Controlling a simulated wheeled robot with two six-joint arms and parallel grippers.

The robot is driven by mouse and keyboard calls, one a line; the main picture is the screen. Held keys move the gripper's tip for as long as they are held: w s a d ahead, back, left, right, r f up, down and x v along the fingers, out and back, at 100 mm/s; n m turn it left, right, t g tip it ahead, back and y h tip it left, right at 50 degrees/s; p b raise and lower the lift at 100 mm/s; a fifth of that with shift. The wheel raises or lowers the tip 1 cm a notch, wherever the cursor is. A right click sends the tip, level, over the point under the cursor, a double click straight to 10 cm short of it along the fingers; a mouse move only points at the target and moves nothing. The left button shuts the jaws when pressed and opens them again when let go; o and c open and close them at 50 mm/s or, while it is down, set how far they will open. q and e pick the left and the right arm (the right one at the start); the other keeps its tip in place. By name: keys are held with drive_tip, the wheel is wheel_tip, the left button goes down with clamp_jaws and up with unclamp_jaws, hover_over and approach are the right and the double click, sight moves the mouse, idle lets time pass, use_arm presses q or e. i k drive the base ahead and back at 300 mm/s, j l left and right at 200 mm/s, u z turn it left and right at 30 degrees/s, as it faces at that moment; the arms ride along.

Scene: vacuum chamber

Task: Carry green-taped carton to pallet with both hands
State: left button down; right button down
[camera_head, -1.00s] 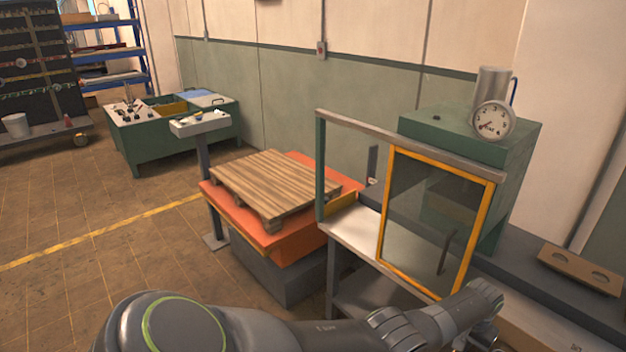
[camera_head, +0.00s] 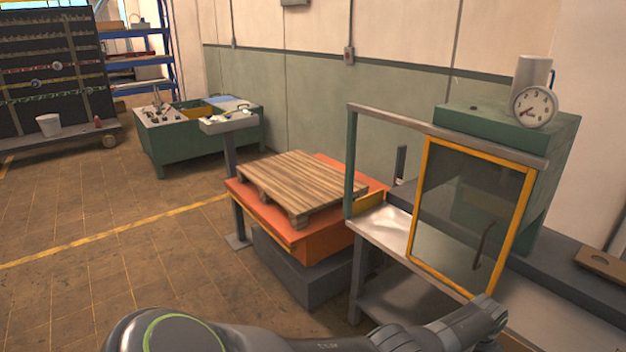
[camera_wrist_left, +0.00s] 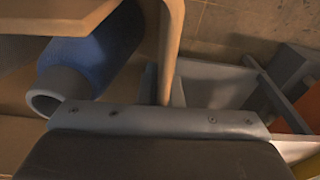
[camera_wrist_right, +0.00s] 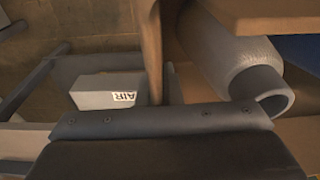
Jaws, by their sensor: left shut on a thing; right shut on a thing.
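The wooden pallet (camera_head: 298,183) lies empty on an orange platform in the head view. The carton is out of the head view. Its brown cardboard wall runs into my left gripper (camera_wrist_left: 165,112) in the left wrist view, and another wall (camera_wrist_right: 150,45) runs into my right gripper (camera_wrist_right: 158,112). Both grippers are shut on the carton's walls. A blue cylinder (camera_wrist_left: 90,55) and a grey ribbed cylinder (camera_wrist_right: 240,62) show inside it. I see no green tape. The fingertips are largely hidden.
The orange platform (camera_head: 275,230) sits on a grey base. A frame with a yellow-edged glass door (camera_head: 470,215) stands to its right, above a metal bench (camera_head: 385,232). A post with a small tray (camera_head: 228,122) stands left of the pallet. Open floor (camera_head: 130,270) lies left.

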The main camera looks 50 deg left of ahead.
sight(299, 175)
drive_tip(key=u, duration=0.8)
drive_tip(key=j+u, duration=0.1)
drive_tip(key=u, duration=0.2)
drive_tip(key=i+j+u, duration=0.1)
drive_tip(key=u, duration=0.2)
drive_tip(key=i+j, duration=1.2)
drive_tip(key=i, duration=0.15)
